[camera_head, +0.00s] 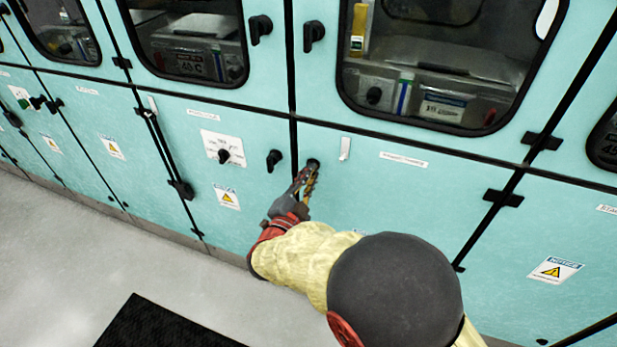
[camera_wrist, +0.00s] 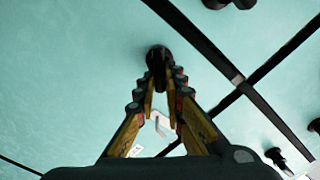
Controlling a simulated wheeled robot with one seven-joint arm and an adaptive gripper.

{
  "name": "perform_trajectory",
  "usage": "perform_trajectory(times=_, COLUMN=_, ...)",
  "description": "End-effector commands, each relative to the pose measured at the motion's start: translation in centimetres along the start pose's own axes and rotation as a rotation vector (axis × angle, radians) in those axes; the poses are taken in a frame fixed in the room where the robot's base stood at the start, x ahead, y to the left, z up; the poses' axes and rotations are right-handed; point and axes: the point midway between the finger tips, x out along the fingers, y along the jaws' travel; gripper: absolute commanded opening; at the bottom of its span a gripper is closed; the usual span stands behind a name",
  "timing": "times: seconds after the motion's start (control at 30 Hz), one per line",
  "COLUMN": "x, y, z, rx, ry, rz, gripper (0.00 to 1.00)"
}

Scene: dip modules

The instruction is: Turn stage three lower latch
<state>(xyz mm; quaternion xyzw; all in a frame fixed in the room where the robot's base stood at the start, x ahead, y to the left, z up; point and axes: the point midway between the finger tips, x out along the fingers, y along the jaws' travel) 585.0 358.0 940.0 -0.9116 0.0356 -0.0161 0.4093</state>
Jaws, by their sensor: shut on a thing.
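A small black latch (camera_head: 313,162) sits at the upper left corner of a turquoise lower panel, just right of the dark seam between two panels. It also shows in the wrist view (camera_wrist: 157,57), at the top centre between my fingertips. My gripper (camera_head: 309,175) reaches up to the latch from below and is shut on it. In the wrist view, my two yellow and black fingers (camera_wrist: 165,78) close in on both sides of the latch. My fingers partly hide the latch, so its exact angle is hard to tell in the head view.
Another black latch (camera_head: 274,160) is just left of the seam, beside a white plate with a knob (camera_head: 223,148). Upper window doors have latches (camera_head: 314,33) and (camera_head: 260,27). Black hinges (camera_head: 503,198) stick out at right. A dark mat (camera_head: 160,325) lies on clear grey floor.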

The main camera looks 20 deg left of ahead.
Motion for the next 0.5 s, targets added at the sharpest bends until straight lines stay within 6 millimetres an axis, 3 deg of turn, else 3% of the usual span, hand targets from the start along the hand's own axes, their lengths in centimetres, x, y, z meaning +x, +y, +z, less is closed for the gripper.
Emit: perform_trajectory(times=0.5, x=-0.01, y=0.77, z=0.19, rx=0.470, ry=0.000, rz=0.001, gripper=0.00)
